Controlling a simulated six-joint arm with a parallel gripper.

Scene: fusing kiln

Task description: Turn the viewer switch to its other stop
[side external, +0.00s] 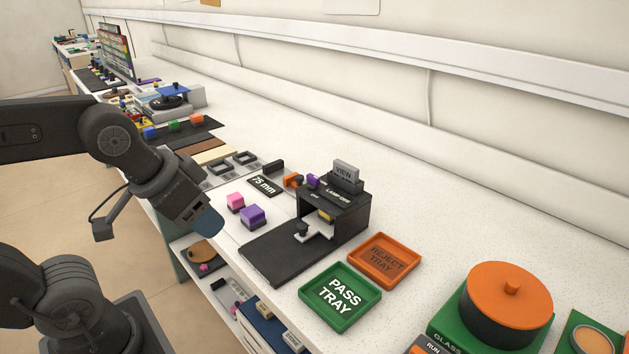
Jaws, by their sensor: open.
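A pink block (235,202) and a purple block (253,216) lie between my gripper and the viewer. A "75 mm" plate (265,185) lies behind them. The green pass tray (340,297) and orange reject tray (384,260) are right of the viewer. Bench behind the viewer is clear.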

